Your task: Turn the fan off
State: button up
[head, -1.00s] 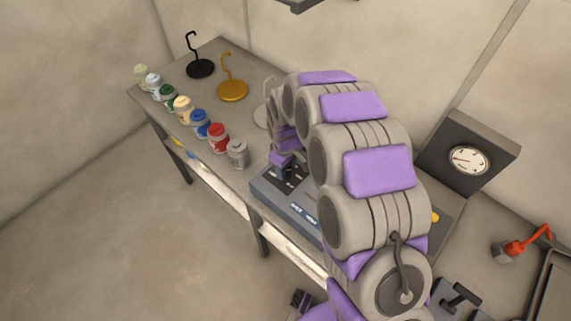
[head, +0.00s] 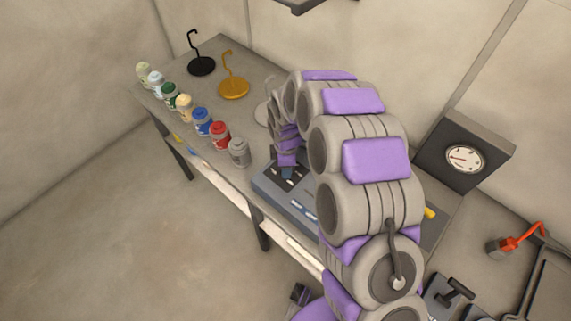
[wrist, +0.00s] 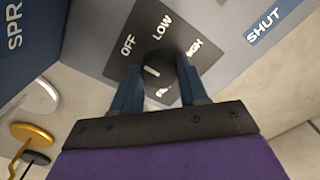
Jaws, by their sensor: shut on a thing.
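A dark rotary knob (wrist: 160,68) sits on a dark plate (wrist: 123,68) marked OFF, LOW and HIGH; a lower label is partly covered. A short white line marks the knob's face; I cannot tell exactly which word it points at. My gripper (wrist: 162,85) is shut on the knob, with one blue finger on each side. In the head view, my gripper (head: 287,173) reaches down onto the far left end of the grey control box (head: 262,193), and the knob is hidden there.
The bench (head: 222,48) carries the box. Several paint jars, ending with a grey one (head: 238,152), line its left edge. A black hook stand (head: 201,66) and a yellow one (head: 234,88) stand behind. A gauge box (head: 490,140) is at the right.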

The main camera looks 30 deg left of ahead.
jog(key=shift+w+a+r, duration=0.1)
jog(key=shift+w, duration=0.05)
dwell(0.3)
jog(key=o, duration=1.1)
jog(key=shift+c, duration=0.2)
notch_tip(320, 180, up, 17)
jog(key=shift+p, duration=0.4)
jog(key=shift+r, duration=0.1)
